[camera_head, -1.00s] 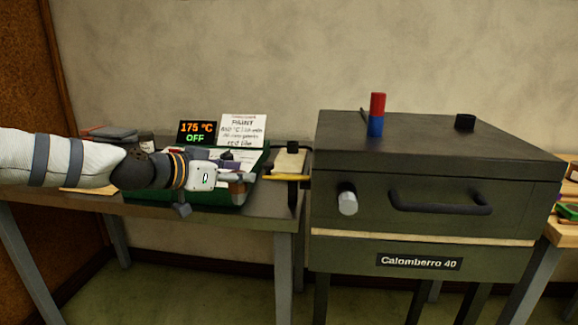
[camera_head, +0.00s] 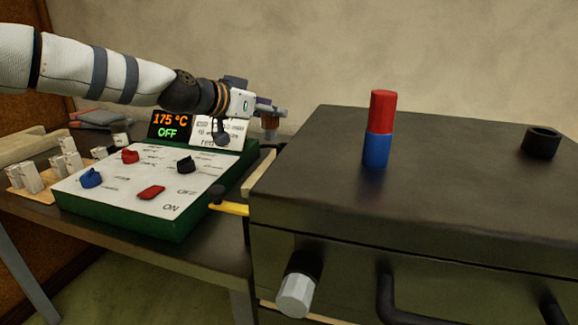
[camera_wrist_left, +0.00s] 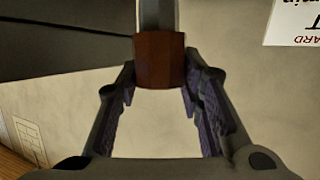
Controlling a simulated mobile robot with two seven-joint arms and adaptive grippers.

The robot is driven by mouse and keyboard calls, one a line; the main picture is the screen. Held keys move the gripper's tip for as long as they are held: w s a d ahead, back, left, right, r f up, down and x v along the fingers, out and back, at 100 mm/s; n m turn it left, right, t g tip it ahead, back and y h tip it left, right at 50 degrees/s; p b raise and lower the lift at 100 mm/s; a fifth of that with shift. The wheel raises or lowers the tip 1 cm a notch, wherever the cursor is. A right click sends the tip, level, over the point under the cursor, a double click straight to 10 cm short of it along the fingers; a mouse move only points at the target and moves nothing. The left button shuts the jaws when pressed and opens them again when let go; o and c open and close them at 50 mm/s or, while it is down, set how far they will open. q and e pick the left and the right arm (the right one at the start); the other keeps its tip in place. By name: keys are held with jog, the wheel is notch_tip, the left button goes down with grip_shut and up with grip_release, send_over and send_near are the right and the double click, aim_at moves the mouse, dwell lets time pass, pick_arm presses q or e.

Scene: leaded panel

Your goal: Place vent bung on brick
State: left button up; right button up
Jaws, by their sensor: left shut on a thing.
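My left gripper (camera_head: 266,112) is shut on a small red-brown piece with a grey stem, which I take to be the vent bung (camera_head: 270,123). It is held up in the air between the control box and the dark kiln. In the left wrist view the bung (camera_wrist_left: 160,62) sits between the fingertips of the gripper (camera_wrist_left: 160,78), with its grey stem pointing away. A pale block, perhaps the brick (camera_head: 263,172), lies beside the kiln's left side, partly hidden by the kiln. My right gripper is not in view.
The kiln top (camera_head: 450,185) carries a red-and-blue cylinder (camera_head: 379,130) and a black collar (camera_head: 541,142). The green control box (camera_head: 130,222) has several knobs. A yellow-handled tool (camera_head: 232,208) lies beside the kiln. Small white blocks (camera_head: 65,165) stand at left.

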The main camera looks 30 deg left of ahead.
pick_arm(q)
jog(key=f, duration=0.3)
jog(key=f+b, duration=0.1)
jog(key=f, duration=0.2)
jog(key=f+b, duration=0.1)
jog(key=f, duration=0.3)
jog(key=shift+s, duration=0.35)
jog(key=shift+r, duration=0.15)
grip_shut()
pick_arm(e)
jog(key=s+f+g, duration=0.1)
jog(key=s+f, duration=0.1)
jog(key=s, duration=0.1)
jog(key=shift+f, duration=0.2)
pick_arm(q)
jog(key=o, duration=1.2)
grip_release()
